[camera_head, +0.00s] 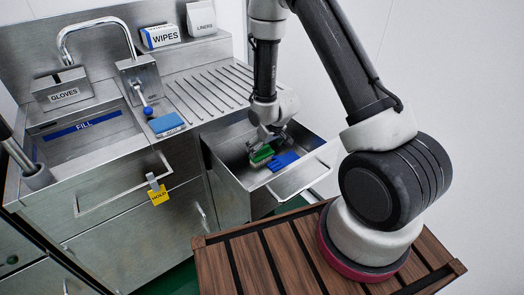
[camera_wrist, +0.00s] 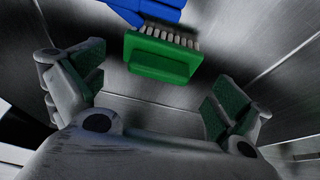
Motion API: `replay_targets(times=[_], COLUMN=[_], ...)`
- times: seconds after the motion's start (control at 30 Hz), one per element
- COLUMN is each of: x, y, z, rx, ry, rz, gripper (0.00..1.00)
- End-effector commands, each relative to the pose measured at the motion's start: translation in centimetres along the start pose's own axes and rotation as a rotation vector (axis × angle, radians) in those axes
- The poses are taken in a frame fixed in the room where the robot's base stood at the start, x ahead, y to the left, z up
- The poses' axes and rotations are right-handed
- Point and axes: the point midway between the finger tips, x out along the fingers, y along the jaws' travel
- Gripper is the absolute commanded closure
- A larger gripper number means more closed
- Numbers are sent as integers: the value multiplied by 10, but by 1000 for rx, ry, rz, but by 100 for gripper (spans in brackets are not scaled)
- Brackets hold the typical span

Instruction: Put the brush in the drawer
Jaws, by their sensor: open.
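The green brush (camera_head: 262,153) with pale bristles lies inside the open drawer (camera_head: 318,166) at the right of the steel unit. In the wrist view the brush (camera_wrist: 160,58) is just beyond my fingertips, roughly centred between them, with its bristles toward the top. My gripper (camera_head: 267,138) reaches down into the drawer above the brush. In the wrist view my gripper (camera_wrist: 155,88) has its green-padded fingers spread wide, with nothing between them. Exact contact of the brush with the drawer floor is hard to tell.
A blue item (camera_head: 284,160) lies beside the brush in the drawer. Drawer walls stand close around my gripper. A sink (camera_head: 85,135), a blue block (camera_head: 168,124), a wipes box (camera_head: 161,36) and a liners box (camera_head: 202,18) are on the counter. A yellow HOLD tag (camera_head: 158,194) hangs from a handle.

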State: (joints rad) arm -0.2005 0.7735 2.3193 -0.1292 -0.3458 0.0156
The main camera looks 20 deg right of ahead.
Motion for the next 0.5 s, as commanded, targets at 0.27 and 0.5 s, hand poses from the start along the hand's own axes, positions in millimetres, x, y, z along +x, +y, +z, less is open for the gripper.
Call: replay_targets(times=[0.27,0.5], x=[-61,-83], y=[0,0], z=[-1,0], rx=[1,1], ry=[3,1], rz=[1,1], gripper=[0,0])
